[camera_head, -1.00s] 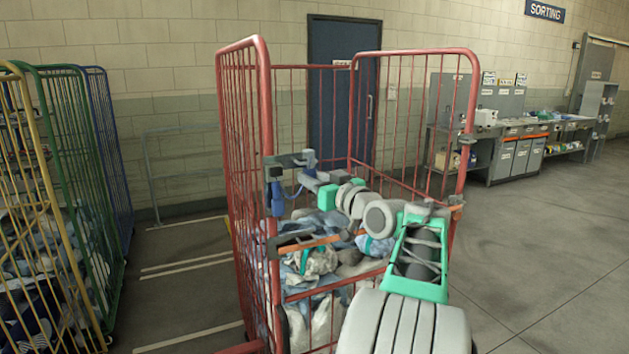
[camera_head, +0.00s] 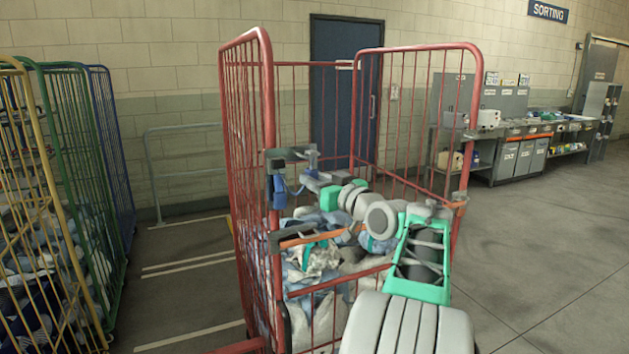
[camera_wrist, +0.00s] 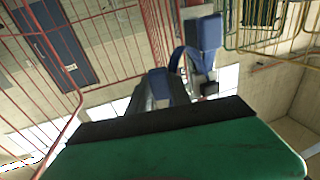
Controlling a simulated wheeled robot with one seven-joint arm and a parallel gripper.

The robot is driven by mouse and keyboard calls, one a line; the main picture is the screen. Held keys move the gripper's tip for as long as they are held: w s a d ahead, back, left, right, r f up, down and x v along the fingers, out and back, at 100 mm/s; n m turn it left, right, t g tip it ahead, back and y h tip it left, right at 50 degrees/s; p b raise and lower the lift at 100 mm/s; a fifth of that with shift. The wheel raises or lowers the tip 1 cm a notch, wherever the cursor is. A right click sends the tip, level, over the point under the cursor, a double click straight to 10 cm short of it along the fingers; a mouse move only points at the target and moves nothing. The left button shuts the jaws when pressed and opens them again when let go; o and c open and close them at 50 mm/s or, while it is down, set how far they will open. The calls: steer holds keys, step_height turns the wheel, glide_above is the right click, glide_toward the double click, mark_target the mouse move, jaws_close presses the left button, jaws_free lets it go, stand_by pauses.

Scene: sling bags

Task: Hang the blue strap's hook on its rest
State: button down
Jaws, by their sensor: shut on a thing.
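A blue strap holder (camera_head: 278,192) hangs on the left front post of the red cage trolley, below a dark bracket (camera_head: 288,154). In the wrist view a blue block (camera_wrist: 203,33) and a curved blue strap (camera_wrist: 176,60) show beyond my gripper. My gripper (camera_head: 313,176) is just right of the bracket, at about its height. In the wrist view my gripper (camera_wrist: 160,92) is shut on a small blue piece (camera_wrist: 159,80), seemingly the strap's hook. Its tip and any contact with the rest are hard to make out.
The red cage trolley (camera_head: 268,120) holds piled laundry (camera_head: 320,262) under my arm. An orange strap (camera_head: 305,240) crosses its front lower down. Yellow, green and blue cages (camera_head: 118,150) stand to the left. The floor at right (camera_head: 550,250) is clear.

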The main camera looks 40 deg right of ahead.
steer(key=c, duration=1.1)
jaws_free()
steer(key=shift+o, duration=0.2)
steer(key=o, duration=0.4)
steer(key=shift+c, duration=0.2)
steer(key=shift+s, duration=0.15)
steer(key=s+a+b, duration=0.2)
steer(key=s+b, duration=0.2)
steer(key=s, duration=0.2)
steer(key=shift+s+b, duration=0.25)
steer(key=shift+b, duration=0.1)
